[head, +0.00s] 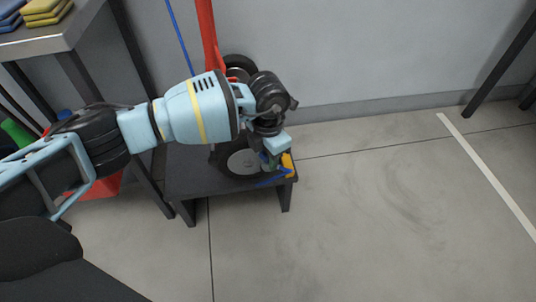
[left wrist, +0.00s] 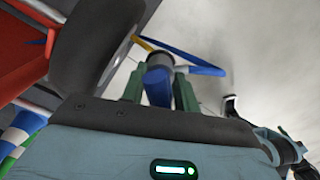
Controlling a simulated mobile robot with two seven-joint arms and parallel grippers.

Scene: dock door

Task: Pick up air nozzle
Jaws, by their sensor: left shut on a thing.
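My left gripper (head: 273,160) points down over the right end of a low dark platform (head: 190,178). In the left wrist view, its two green fingers (left wrist: 158,90) are closed on the blue body of the air nozzle (left wrist: 157,84), with a dark round end beyond the fingertips. In the head view, a yellow part (head: 288,165) and a blue part show beside the fingers at the platform's edge; the gripper hides the rest. I cannot tell whether the nozzle touches the platform. My right gripper is not in view.
A red hand truck (head: 208,35) with black wheels (head: 240,162) stands close by the gripper. A metal table (head: 60,38) with folded yellow cloths (head: 45,11) is at upper left, a red bin (head: 104,187) below. Floor to the right is clear, with a white line (head: 485,175).

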